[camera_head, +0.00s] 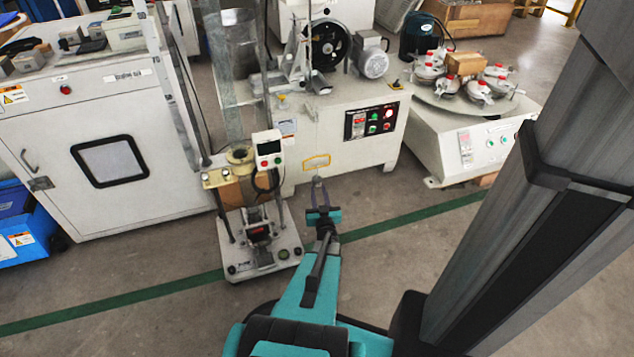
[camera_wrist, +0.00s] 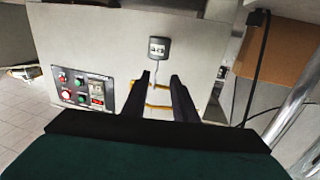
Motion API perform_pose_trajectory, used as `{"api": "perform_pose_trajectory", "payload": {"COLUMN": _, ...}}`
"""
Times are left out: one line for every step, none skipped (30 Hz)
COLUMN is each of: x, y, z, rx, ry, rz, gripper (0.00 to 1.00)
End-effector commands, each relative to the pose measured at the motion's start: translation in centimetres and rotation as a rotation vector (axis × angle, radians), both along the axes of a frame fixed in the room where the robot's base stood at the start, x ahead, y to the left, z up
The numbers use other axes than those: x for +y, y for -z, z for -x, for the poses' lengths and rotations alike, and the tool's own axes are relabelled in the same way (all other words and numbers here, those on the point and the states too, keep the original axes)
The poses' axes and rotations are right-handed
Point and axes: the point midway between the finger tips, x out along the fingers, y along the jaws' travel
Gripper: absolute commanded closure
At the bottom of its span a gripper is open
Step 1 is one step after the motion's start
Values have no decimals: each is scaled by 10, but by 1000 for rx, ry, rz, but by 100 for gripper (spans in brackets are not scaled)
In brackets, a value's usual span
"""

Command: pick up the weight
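My gripper (camera_head: 316,185) is in front of the white machine, just right of the small test stand. In the wrist view its two dark fingers (camera_wrist: 159,80) are apart with nothing held between them. I cannot surely pick out the weight. A metal, ring-topped part (camera_head: 240,155) sits on the test stand (camera_head: 282,256), above a brown block (camera_head: 238,191), and may be it. The brown block also shows at the right of the wrist view (camera_wrist: 283,50). My gripper does not touch the stand's upper part.
A yellow frame (camera_head: 316,162) is on the white machine's front (camera_head: 340,148), behind my gripper. A control panel (camera_head: 373,121) is to its right. A white cabinet (camera_head: 95,195) stands left, a round-topped machine (camera_head: 450,148) right. Open floor (camera_head: 400,230) lies in front.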

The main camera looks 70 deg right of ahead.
Motion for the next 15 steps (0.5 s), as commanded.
{"api": "perform_pose_trajectory", "payload": {"x": -2, "y": 1, "z": 0, "rx": 0, "ry": 1, "rz": 0, "gripper": 74}}
{"api": "perform_pose_trajectory", "payload": {"x": -4, "y": 1, "z": -1, "rx": 0, "ry": 1, "rz": 0, "gripper": 74}}
{"api": "perform_pose_trajectory", "payload": {"x": -6, "y": 1, "z": -2, "rx": 0, "ry": 2, "rz": 0, "gripper": 74}}
{"api": "perform_pose_trajectory", "payload": {"x": -9, "y": 2, "z": -3, "rx": 0, "ry": 2, "rz": 1, "gripper": 74}}
{"api": "perform_pose_trajectory", "payload": {"x": -11, "y": 2, "z": -4, "rx": 0, "ry": 2, "rz": 1, "gripper": 74}}
{"api": "perform_pose_trajectory", "payload": {"x": -16, "y": 2, "z": -6, "rx": -1, "ry": 2, "rz": 2, "gripper": 74}}
{"api": "perform_pose_trajectory", "payload": {"x": -19, "y": 2, "z": -8, "rx": -1, "ry": 2, "rz": 3, "gripper": 74}}
{"api": "perform_pose_trajectory", "payload": {"x": -23, "y": 2, "z": -10, "rx": -1, "ry": 2, "rz": 2, "gripper": 74}}
{"api": "perform_pose_trajectory", "payload": {"x": -28, "y": 3, "z": -12, "rx": -1, "ry": 2, "rz": 2, "gripper": 74}}
{"api": "perform_pose_trajectory", "payload": {"x": -32, "y": 3, "z": -14, "rx": 0, "ry": 2, "rz": 1, "gripper": 74}}
{"api": "perform_pose_trajectory", "payload": {"x": -36, "y": 3, "z": -16, "rx": -1, "ry": 2, "rz": 2, "gripper": 74}}
{"api": "perform_pose_trajectory", "payload": {"x": -41, "y": 3, "z": -19, "rx": -1, "ry": 2, "rz": 3, "gripper": 74}}
{"api": "perform_pose_trajectory", "payload": {"x": -45, "y": 3, "z": -21, "rx": -1, "ry": 2, "rz": 3, "gripper": 74}}
{"api": "perform_pose_trajectory", "payload": {"x": -48, "y": 3, "z": -23, "rx": -1, "ry": 2, "rz": 2, "gripper": 74}}
{"api": "perform_pose_trajectory", "payload": {"x": -53, "y": 3, "z": -26, "rx": -1, "ry": 3, "rz": 0, "gripper": 74}}
